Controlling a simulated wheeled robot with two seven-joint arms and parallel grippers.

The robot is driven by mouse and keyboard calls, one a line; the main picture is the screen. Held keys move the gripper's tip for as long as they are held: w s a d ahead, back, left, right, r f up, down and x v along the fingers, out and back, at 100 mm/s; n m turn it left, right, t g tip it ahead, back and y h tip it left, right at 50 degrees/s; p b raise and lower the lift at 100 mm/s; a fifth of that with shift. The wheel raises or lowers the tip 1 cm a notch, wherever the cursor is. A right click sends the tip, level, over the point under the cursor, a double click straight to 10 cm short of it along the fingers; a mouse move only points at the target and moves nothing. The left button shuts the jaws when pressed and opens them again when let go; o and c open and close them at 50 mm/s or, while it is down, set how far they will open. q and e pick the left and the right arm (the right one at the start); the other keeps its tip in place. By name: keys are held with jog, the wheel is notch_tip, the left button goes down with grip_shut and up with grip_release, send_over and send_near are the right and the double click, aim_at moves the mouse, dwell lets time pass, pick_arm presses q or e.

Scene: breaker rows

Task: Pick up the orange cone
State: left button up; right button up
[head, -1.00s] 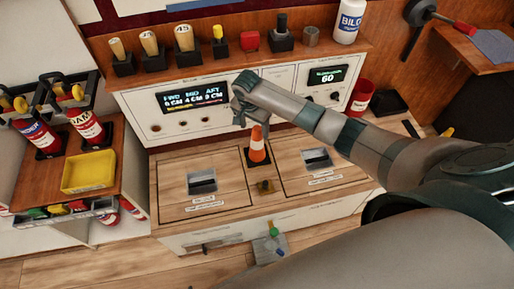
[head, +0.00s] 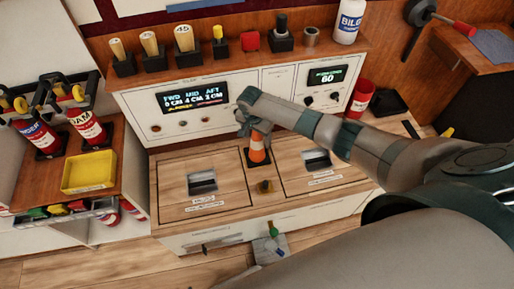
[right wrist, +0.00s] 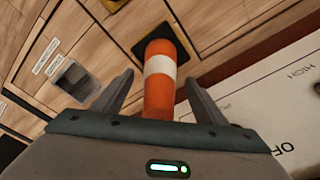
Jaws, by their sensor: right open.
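The orange cone (head: 257,150) with a white band stands upright on a dark square base on the wooden console top, in the middle of the head view. My right gripper (head: 252,130) is just above the cone's top. In the right wrist view the cone (right wrist: 160,80) lies between the two open fingers of my right gripper (right wrist: 158,90), with a gap on each side. The fingers are not closed on it. My left gripper is not in view.
The console panel (head: 200,125) with lit displays rises right behind the cone. Recessed latches (head: 203,182) lie on both sides of it, and a small brass-coloured knob (head: 265,187) is just in front.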

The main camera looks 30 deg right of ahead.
jog(key=shift+d+f, duration=0.2)
jog(key=shift+f, duration=1.1)
jog(key=shift+c, duration=0.6)
jog(key=c, duration=1.3)
jog(key=shift+o, duration=0.2)
jog(key=shift+r, duration=0.1)
jog(key=shift+w+r, duration=0.1)
jog(key=shift+r, duration=0.3)
jog(key=s+d+r, duration=0.8)
jog(key=r, duration=0.2)
jog(key=shift+s, duration=0.15)
